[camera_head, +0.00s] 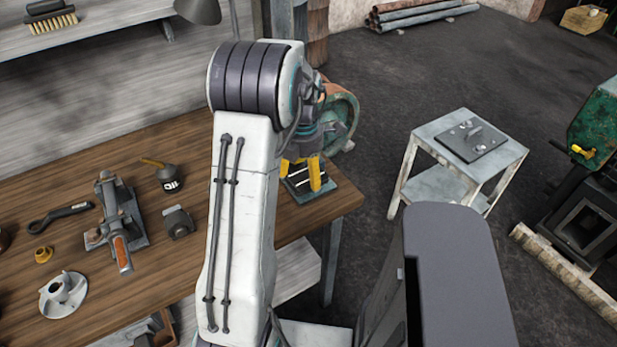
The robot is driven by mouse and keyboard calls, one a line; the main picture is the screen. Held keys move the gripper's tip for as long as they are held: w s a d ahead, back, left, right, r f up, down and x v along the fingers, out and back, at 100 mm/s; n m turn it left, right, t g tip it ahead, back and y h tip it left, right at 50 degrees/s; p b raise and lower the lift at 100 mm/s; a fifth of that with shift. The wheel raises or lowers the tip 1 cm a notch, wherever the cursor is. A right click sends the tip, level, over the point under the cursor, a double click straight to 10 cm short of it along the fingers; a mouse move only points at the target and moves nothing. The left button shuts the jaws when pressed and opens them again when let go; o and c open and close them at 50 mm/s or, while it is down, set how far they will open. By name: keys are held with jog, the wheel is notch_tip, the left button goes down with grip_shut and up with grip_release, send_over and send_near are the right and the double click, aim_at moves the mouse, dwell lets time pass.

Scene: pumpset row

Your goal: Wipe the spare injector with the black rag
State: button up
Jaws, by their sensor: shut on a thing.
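My gripper (302,176), with yellow fingers, is low over the right end of the wooden workbench (215,190), partly hidden behind my white arm. Its fingers are shut on a dark thing that looks like the black rag (301,172); little of it shows. Under and around the fingertips lies a dark, flat piece with pale strips (322,187) near the bench edge. I cannot make out the spare injector for certain; it may be among these strips or hidden by the fingers. I cannot tell whether the rag touches it.
On the bench left of my arm are a vise (118,220), an oil can (170,178), a dark block (178,222), a wrench (60,215), a brass fitting (43,255) and a pale impeller (63,294). A metal side table (425,140) stands right, across open floor.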

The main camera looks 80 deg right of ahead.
jog(key=shift+r, duration=0.15)
notch_tip(320, 180, up, 4)
jog(key=p, duration=0.3)
jog(key=shift+w, duration=0.15)
